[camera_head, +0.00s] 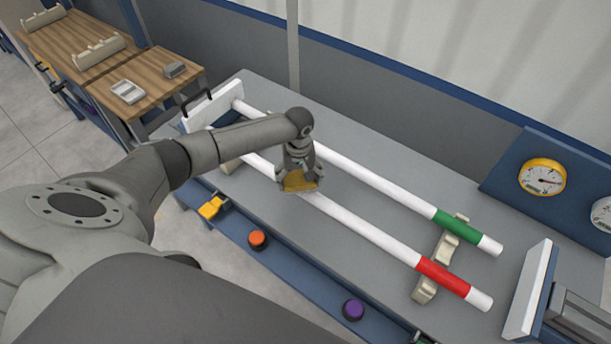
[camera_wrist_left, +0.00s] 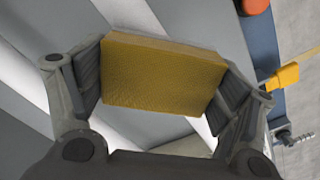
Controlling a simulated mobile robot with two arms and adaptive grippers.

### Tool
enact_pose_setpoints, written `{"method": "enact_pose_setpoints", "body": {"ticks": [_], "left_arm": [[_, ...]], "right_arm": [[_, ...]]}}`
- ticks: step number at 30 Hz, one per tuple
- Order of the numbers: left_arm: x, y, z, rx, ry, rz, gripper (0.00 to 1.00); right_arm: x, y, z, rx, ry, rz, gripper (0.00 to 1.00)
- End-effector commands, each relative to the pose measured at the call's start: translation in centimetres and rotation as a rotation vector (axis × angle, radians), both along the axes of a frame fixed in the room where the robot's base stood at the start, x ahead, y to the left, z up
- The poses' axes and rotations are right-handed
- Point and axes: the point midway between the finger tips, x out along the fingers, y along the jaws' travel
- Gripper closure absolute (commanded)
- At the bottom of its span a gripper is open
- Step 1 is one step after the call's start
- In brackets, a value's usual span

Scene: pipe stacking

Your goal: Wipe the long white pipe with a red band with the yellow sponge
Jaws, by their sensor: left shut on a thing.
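The long white pipe with a red band (camera_head: 365,231) lies slanting across the grey bench in the head view, its red band near the lower right end. My left gripper (camera_head: 298,178) is over the middle part of this pipe. It is shut on the yellow sponge (camera_head: 299,182), which sits at the pipe's upper side and seems to touch it. In the left wrist view the sponge (camera_wrist_left: 163,75) is clamped between both fingers (camera_wrist_left: 160,85), with white pipe showing behind and below it. The pipe under the sponge is hidden. My right gripper is not in view.
A white pipe with a green band (camera_head: 385,184) lies parallel behind. A beige support (camera_head: 425,288) holds the right ends. Orange (camera_head: 257,239) and purple (camera_head: 353,308) knobs and a yellow part (camera_head: 211,208) are along the front edge. A white-faced plate (camera_head: 528,290) stands at right.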

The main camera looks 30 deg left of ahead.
Motion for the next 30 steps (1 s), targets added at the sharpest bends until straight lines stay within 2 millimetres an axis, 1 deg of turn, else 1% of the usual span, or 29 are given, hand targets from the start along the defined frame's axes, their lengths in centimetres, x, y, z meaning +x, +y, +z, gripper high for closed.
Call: {"method": "enact_pose_setpoints", "body": {"ticks": [3,13,30], "left_arm": [[0.0,0.4,0.0,-0.001,-0.001,0.0,0.35],[0.1,0.4,0.2,-0.001,-0.001,0.0,0.35],[0.1,0.4,5.5,-0.002,-0.001,0.0,0.35]], "right_arm": [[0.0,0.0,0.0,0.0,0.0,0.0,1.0],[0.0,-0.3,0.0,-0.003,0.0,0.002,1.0],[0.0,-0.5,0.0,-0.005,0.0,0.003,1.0]]}}
